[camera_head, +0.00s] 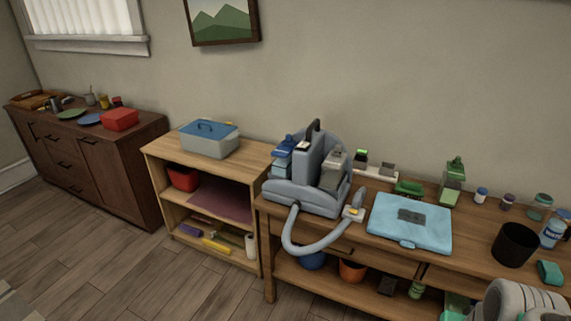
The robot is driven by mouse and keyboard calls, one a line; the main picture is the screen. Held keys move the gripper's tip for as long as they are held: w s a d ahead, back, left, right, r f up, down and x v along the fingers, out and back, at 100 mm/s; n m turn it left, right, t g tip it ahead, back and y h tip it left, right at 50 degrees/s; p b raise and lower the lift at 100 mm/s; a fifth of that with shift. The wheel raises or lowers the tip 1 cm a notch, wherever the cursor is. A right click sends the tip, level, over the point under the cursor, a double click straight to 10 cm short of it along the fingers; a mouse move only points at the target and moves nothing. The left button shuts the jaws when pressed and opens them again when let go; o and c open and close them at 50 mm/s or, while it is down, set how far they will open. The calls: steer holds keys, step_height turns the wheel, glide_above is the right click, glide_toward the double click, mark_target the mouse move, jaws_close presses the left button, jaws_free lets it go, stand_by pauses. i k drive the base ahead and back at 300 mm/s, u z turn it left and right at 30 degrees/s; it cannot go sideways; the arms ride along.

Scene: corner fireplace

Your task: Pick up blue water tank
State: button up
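A grey-blue portable cleaning machine (316,165) stands upright at the left end of the wooden workbench, with a black handle on top and a hose looping over the bench front. The blue water tank (282,160) appears to be the translucent blue part with a darker blue top on the machine's left side; the body hides some of it. A grey, clear tank (332,170) is on the machine's right side. Grey-white links of my arm show at the bottom right, well apart from the machine. My gripper's fingers do not show.
The workbench (345,218) also bears a light blue case (410,222), a black cup (514,244), a green spray bottle (453,182) and several jars. A shelf unit (163,148) with a grey toolbox (208,140) adjoins it on the left. Open floor (130,265) lies at the lower left.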

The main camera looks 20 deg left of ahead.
mark_target(281, 156)
steer(key=z, duration=0.7)
steer(key=k, duration=1)
steer(key=z, duration=0.15)
steer(key=i, duration=1.7)
steer(key=u, duration=2.4)
steer(key=i, duration=1.15)
steer(key=u, duration=1.65)
steer(key=i, duration=0.35)
steer(key=u, duration=0.1)
